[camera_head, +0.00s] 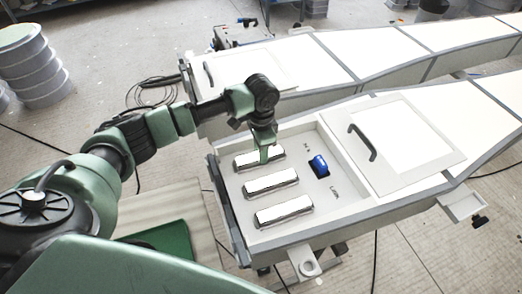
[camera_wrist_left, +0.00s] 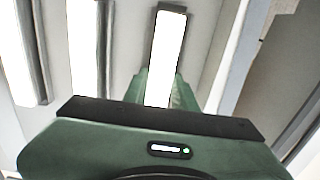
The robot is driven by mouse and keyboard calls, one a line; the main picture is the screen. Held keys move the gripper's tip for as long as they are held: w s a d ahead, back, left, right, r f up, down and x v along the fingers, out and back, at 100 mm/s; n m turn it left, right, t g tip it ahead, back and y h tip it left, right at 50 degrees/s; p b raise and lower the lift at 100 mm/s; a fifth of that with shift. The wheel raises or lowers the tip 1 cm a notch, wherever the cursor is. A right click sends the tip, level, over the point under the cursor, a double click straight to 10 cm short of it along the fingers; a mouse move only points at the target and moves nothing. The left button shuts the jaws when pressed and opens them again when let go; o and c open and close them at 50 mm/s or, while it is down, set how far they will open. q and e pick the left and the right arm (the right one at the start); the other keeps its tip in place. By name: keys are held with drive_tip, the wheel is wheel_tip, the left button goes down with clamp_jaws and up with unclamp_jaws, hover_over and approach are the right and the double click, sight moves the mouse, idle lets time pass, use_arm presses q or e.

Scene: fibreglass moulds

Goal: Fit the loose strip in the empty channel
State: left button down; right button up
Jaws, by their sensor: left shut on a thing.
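A white-topped strip with dark sides (camera_head: 246,163) lies at the far end of the recessed bay in the near mould. My left gripper (camera_head: 264,157) comes down on it from above and is shut on it. In the left wrist view the strip (camera_wrist_left: 166,50) runs away from me between the two green fingers (camera_wrist_left: 160,90). Two similar strips, a middle one (camera_head: 270,182) and a near one (camera_head: 284,210), lie roughly parallel to it. No empty channel can be made out; the held strip and gripper hide the floor under them. My right gripper is out of view.
A blue object (camera_head: 319,165) stands in the bay right of the strips. A white lid with a black handle (camera_head: 362,142) lies to the right. The bay's raised rim (camera_head: 290,236) surrounds the strips. A second mould (camera_head: 325,62) stands behind.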

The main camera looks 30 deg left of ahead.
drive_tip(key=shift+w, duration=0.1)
use_arm(q)
drive_tip(key=c, duration=1.1)
unclamp_jaws()
drive_tip(key=shift+c, duration=0.2)
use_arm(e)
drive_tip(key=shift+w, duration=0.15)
use_arm(q)
wheel_tip(320, 180, up, 12)
drive_tip(key=b, duration=0.2)
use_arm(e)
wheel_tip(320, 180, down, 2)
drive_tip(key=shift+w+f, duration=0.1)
use_arm(q)
drive_tip(key=shift+r, duration=0.15)
